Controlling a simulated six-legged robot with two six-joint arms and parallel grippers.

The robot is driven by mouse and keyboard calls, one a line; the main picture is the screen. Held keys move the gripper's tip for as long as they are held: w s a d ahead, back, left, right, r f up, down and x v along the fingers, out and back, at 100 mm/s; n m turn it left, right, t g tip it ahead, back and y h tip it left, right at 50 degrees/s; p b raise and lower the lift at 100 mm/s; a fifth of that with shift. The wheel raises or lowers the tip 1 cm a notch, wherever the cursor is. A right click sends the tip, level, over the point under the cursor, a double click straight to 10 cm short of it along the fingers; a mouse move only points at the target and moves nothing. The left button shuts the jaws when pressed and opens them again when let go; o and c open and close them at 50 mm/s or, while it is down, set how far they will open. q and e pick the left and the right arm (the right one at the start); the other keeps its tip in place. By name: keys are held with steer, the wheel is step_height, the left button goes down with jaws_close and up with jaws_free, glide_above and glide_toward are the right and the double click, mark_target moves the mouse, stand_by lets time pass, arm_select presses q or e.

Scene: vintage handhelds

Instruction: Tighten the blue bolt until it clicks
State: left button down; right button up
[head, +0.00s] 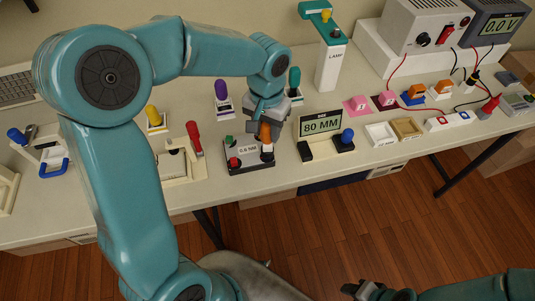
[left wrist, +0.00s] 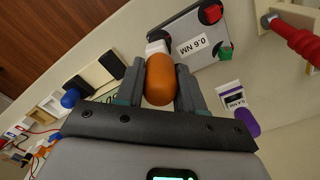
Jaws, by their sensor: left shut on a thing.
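My left gripper (head: 265,117) is shut on an orange handle (head: 265,132), with its jaws on either side. The handle also shows between the fingers in the left wrist view (left wrist: 160,80). It stands upright at the right end of a dark box (head: 249,168) labelled 0.6 NM, with a white part at its foot. I cannot make out a blue bolt for certain.
The box bears a red knob (head: 234,162) and a green knob (head: 228,140). A red-handled lever (head: 194,138) stands left of it, a purple handle (head: 222,90) and a teal handle (head: 294,77) behind.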

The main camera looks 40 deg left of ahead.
arm_select(q)
steer(key=shift+f+b, duration=0.45)
steer(key=shift+f, duration=0.15)
stand_by(0.3)
steer(key=c, duration=0.6)
jaws_free()
step_height(320, 180, up, 16)
steer(key=shift+r+p, duration=0.2)
steer(key=shift+p, duration=0.6)
steer(key=shift+s, duration=0.15)
